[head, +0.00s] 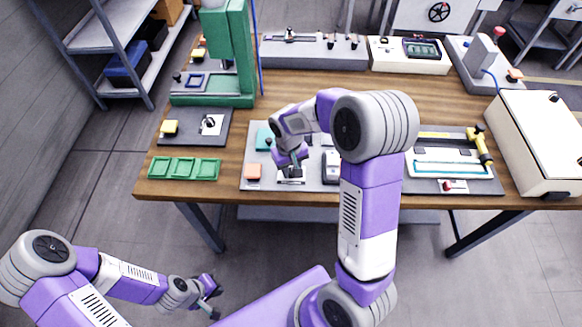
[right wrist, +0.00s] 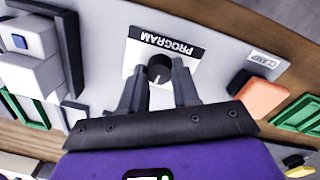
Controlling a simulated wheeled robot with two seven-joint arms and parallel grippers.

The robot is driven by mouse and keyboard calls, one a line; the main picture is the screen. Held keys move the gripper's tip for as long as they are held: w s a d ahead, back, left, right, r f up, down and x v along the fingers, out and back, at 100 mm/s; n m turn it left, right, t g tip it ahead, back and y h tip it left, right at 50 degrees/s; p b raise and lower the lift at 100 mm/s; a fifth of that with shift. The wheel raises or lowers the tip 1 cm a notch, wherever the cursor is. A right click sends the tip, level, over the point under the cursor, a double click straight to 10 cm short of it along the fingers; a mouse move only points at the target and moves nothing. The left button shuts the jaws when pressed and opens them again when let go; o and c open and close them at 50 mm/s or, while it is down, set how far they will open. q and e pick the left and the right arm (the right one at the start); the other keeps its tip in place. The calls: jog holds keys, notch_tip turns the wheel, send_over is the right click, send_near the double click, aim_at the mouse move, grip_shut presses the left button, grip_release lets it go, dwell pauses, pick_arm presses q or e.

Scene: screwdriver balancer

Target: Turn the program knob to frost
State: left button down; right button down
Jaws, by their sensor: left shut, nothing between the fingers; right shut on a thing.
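The program knob (right wrist: 160,66) is a small black round knob on a white plate with a black PROGRAM label (right wrist: 165,42), upside down in the right wrist view. A light pointer line on it points down in that view. No frost marking is legible. My right gripper (right wrist: 160,76) is shut on the knob, one finger on each side. In the head view my right gripper (head: 291,168) is over the front of the grey board (head: 313,184), and the knob is hidden there. My left gripper (head: 210,294) is shut and empty, low in front of the table.
An orange block (right wrist: 262,95) and a CLAMP label (right wrist: 264,62) are beside the knob plate. Green trays (head: 184,168) lie to the left, and a board with a yellow-handled tool (head: 479,146) to the right. A green press (head: 238,60) stands at the back left.

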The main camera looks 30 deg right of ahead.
aim_at(290, 171)
jog(key=m+p, duration=0.1)
jog(key=m, duration=0.3)
jog(key=shift+w+m+p, duration=0.1)
jog(key=shift+m+p, duration=0.4)
jog(key=shift+m, duration=1.3)
jog(key=c, duration=0.8)
grip_release()
jog(key=shift+r, duration=0.1)
notch_tip(290, 171, up, 7)
jog(key=shift+w+a+r+p, duration=0.1)
jog(key=shift+r+p, duration=0.1)
jog(key=shift+p, duration=0.85)
